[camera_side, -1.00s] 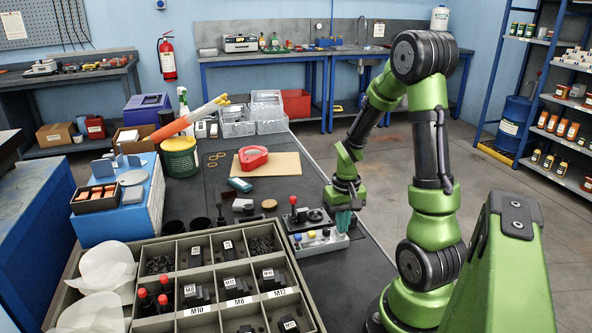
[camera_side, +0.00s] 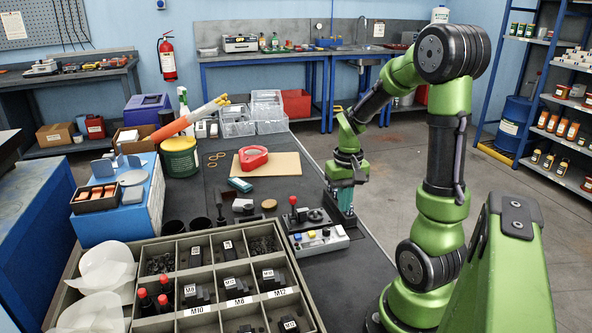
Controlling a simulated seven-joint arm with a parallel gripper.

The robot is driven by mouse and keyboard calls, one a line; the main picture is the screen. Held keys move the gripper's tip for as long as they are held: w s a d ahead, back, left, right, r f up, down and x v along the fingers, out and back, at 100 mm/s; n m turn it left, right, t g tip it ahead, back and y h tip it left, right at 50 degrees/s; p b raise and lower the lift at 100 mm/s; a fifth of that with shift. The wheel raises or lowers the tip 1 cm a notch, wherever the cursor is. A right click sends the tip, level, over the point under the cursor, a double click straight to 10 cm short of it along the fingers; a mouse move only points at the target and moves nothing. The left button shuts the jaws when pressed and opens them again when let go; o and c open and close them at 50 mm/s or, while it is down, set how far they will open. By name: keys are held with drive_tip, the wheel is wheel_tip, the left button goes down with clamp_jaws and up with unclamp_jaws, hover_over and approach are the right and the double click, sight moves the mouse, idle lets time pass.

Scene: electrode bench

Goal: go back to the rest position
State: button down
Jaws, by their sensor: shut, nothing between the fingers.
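My gripper (camera_side: 343,218) hangs pointing down at the right of the bench, with its teal fingers shut and nothing between them. It is behind the right end of a grey control box (camera_side: 330,243) with coloured buttons. The fingertips overlap the area near the bench's right edge in the picture, so I cannot tell their exact height. My green arm reaches to it from the right.
A parts bin (camera_side: 245,308) with labelled compartments stands at the front. A red-knobbed lever (camera_side: 293,205) stands near the gripper. A red tape dispenser (camera_side: 253,158) sits on a tan board (camera_side: 285,165). The floor right of the bench is clear.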

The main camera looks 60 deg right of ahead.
drive_tip(key=a+r+n+t, duration=0.1)
drive_tip(key=a+r, duration=0.3)
drive_tip(key=a, duration=0.4)
drive_tip(key=w+a+r+n+t+y, duration=0.1)
drive_tip(key=a+r+t, duration=0.3)
drive_tip(key=a, duration=0.4)
drive_tip(key=a+r+n+t+y, duration=0.1)
drive_tip(key=a+r+n+t, duration=0.1)
drive_tip(key=a+r, duration=0.3)
drive_tip(key=a+n, duration=0.1)
drive_tip(key=a, duration=0.2)
drive_tip(key=shift+w+r, duration=0.25)
drive_tip(key=shift+w, duration=0.05)
